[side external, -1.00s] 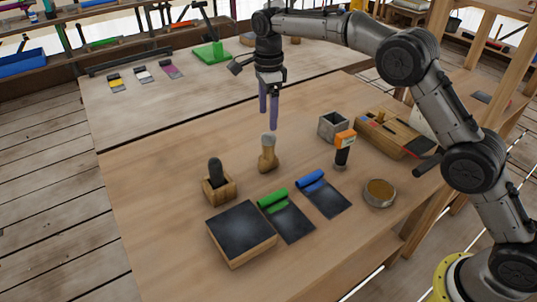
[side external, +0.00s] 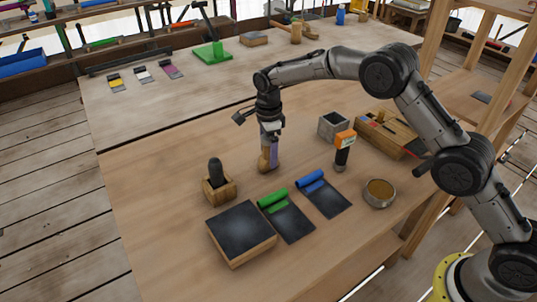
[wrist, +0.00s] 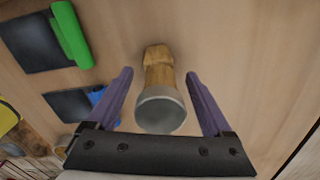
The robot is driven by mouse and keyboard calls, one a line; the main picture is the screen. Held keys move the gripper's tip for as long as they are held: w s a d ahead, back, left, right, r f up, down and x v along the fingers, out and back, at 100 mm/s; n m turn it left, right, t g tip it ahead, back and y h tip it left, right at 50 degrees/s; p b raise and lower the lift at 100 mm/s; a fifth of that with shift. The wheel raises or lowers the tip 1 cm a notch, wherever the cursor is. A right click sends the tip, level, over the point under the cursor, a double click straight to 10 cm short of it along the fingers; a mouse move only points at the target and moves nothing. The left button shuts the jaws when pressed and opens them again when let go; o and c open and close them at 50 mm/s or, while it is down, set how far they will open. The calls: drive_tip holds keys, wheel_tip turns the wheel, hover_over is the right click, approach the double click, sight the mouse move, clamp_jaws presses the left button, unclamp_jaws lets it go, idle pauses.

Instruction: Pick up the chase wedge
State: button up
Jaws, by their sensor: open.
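The chase wedge appears to be the upright wooden piece with a round grey top. It stands on the workbench (side external: 160,225) in the side view, its lower part (side external: 264,168) showing below my fingers. In the wrist view the chase wedge (wrist: 160,108) lies between the two purple fingers, its grey cap nearest the camera and its wooden foot beyond. My gripper (side external: 269,156) points down around it; in the wrist view my gripper (wrist: 158,78) is open, with a gap on each side of the wedge. One finger hides part of the wedge in the side view.
A wooden block with a black-handled tool (side external: 217,182) stands to the left. A dark-topped block (side external: 241,232), green roll sheet (side external: 284,212) and blue roll sheet (side external: 322,193) lie in front. An orange-topped tool (side external: 344,147), grey box (side external: 332,125) and round tin (side external: 379,192) are right.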

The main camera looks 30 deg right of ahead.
drive_tip(key=shift+f, duration=0.8)
drive_tip(key=shift+c, duration=0.3)
clamp_jaws()
